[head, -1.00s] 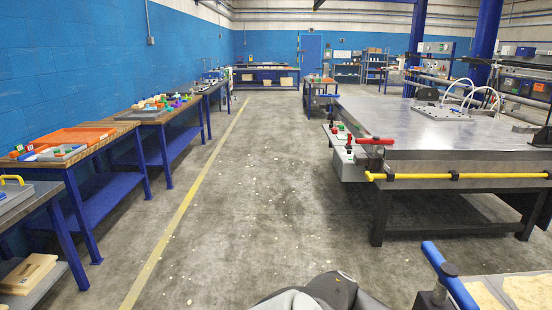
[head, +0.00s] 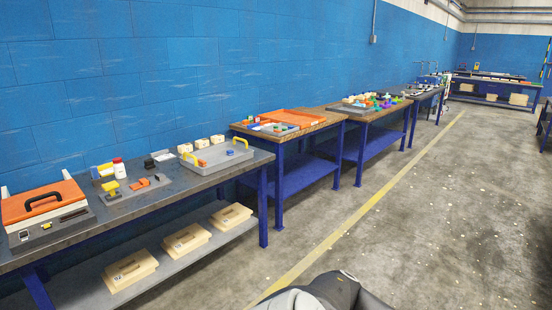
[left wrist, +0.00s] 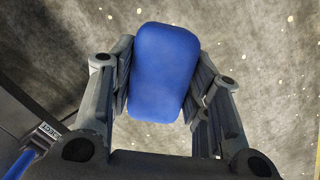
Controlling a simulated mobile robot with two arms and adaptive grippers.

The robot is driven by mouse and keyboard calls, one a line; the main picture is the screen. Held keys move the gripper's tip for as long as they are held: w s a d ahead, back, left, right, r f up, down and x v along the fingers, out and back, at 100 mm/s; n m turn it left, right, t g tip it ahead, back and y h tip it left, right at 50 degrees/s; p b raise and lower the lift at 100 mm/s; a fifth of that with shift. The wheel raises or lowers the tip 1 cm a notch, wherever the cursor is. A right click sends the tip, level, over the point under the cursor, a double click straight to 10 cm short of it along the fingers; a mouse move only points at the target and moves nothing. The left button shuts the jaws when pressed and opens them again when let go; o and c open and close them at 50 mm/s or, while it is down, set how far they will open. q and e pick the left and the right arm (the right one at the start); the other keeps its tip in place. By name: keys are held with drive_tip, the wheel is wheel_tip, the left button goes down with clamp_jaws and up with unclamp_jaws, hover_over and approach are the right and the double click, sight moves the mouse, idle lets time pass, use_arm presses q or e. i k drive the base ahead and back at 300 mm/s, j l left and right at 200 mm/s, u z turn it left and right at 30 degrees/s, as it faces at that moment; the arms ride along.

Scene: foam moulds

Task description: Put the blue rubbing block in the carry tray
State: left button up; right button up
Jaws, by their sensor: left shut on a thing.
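The blue rubbing block (left wrist: 162,70) is a rounded blue piece in the left wrist view. My left gripper (left wrist: 160,88) is shut on it, one finger on each side, with grey floor below. A grey tray with yellow handles (head: 207,168), which looks like the carry tray, stands on the dark bench along the blue wall in the head view. A small blue thing and an orange thing lie in it. The gripper and block do not show in the head view. My right gripper is not in view.
The dark bench (head: 140,212) also holds an orange-topped case (head: 42,203), a yellow-handled tool (head: 111,188), orange pieces and pale blocks. An orange tray (head: 287,117) lies on the wooden bench beyond. The floor (head: 440,220) to the right is clear.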

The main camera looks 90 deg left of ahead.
sight(217, 160)
drive_tip(key=j+u, duration=0.25)
drive_tip(key=u, duration=0.15)
drive_tip(key=j+u, duration=0.2)
drive_tip(key=u, duration=0.2)
drive_tip(key=i+j+u, duration=0.15)
drive_tip(key=u, duration=0.25)
drive_tip(key=i+j+u, duration=0.1)
drive_tip(key=u, duration=0.3)
drive_tip(key=i+j+u, duration=0.9)
drive_tip(key=i, duration=0.25)
drive_tip(key=i+u, duration=0.3)
drive_tip(key=i, duration=0.15)
